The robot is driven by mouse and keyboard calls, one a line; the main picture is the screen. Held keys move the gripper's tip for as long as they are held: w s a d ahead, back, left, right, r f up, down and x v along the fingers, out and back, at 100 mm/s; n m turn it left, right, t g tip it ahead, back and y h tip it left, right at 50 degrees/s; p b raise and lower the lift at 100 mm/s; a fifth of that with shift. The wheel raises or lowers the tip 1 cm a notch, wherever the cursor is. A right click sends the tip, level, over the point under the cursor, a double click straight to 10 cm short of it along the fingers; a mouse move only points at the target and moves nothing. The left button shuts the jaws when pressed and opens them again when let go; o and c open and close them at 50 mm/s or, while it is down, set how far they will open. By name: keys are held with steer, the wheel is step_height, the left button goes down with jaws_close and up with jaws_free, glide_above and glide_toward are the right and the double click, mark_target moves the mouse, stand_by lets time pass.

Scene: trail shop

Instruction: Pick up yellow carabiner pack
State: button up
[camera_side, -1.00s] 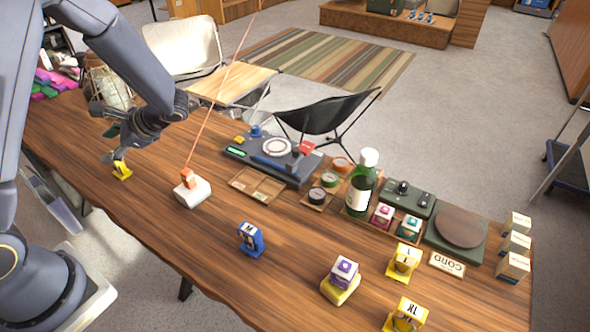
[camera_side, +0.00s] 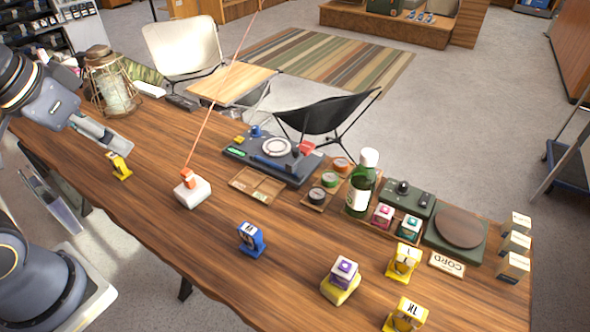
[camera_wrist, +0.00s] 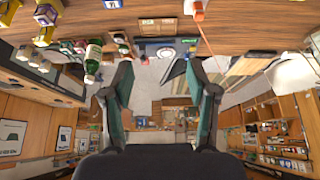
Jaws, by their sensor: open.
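Several yellow packs stand on the wooden table, and I cannot read which one holds carabiners. One yellow pack (camera_side: 120,166) stands alone at the left in the side view. Two more, a yellow pack (camera_side: 403,262) and a front yellow pack (camera_side: 405,316), stand at the right. My gripper (camera_side: 112,138) is at the left edge of the side view, beyond the lone yellow pack and apart from it. In the wrist view my gripper (camera_wrist: 160,82) is open and empty, pointing at the room. Yellow packs (camera_wrist: 45,12) show at that view's upper left.
A blue pack (camera_side: 251,238) and a purple-yellow one (camera_side: 341,281) are nearer the front. A lantern (camera_side: 110,88) stands behind my gripper. A green bottle (camera_side: 361,185) stands further right.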

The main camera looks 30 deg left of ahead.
stand_by(0.3)
steer(key=w+d+r+n+h, duration=0.2)
steer(key=w+d+n+h, duration=0.2)
steer(key=w+d+n, duration=0.4)
steer(key=w+d+r+n+h, duration=0.1)
steer(key=w+d+n+h, duration=0.4)
steer(key=d, duration=0.6)
steer(key=n+g, duration=0.4)
steer(key=g, duration=0.2)
glide_above(408, 306)
steer(key=a, duration=1.1)
step_height(408, 306, down, 19)
steer(key=x, duration=1.1)
steer(key=shift+d, duration=0.1)
steer(key=x, duration=0.5)
steer(key=shift+w+d, duration=0.2)
steer(key=shift+d, duration=0.25)
